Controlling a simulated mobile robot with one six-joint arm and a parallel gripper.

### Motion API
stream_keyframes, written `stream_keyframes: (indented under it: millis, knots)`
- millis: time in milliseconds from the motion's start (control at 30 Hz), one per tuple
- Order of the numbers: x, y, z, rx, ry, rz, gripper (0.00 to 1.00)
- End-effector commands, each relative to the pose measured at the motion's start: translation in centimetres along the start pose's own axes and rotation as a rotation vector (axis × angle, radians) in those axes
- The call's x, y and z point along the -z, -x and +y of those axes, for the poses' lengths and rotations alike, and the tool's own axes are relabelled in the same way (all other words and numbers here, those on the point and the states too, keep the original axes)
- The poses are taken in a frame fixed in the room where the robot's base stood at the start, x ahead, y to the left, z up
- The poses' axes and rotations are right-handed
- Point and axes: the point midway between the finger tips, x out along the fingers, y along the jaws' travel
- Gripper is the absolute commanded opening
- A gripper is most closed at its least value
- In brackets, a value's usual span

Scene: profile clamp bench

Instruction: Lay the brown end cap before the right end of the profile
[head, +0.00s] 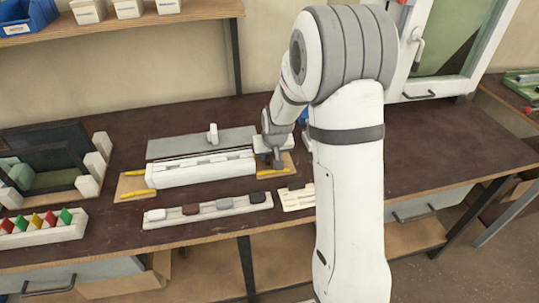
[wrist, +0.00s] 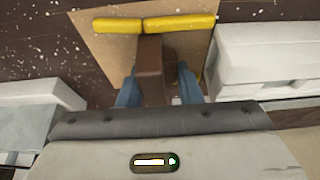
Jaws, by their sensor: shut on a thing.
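The long white profile (head: 200,170) lies in the middle of the bench. A small wooden board (head: 287,164) with yellow strips is at its right end. My gripper (head: 277,160) is low over this board, close to the profile's right end. In the wrist view, my gripper's blue fingertips (wrist: 158,88) are shut on the brown end cap (wrist: 150,55), which is over the board (wrist: 110,45) beside the yellow strips (wrist: 180,25). I cannot tell whether the cap touches the board. In the head view the held cap is hard to make out.
A white block (wrist: 260,55) stands close on the right in the wrist view. The bench's right part is clear.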

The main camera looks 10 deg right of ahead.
Motion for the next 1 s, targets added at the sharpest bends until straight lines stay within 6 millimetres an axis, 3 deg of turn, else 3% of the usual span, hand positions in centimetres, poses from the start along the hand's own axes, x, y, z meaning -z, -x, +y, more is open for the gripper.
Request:
stream_keyframes:
  millis: [33,67,367,1000]
  knots:
    - [0.03,0.04,-0.01,0.0,0.0,0.0,0.1]
    - [0.03,0.04,-0.01,0.0,0.0,0.0,0.33]
    - [0.03,0.04,-0.04,0.0,0.001,0.0,0.57]
    - [0.42,0.94,-0.05,0.0,0.001,0.001,0.57]
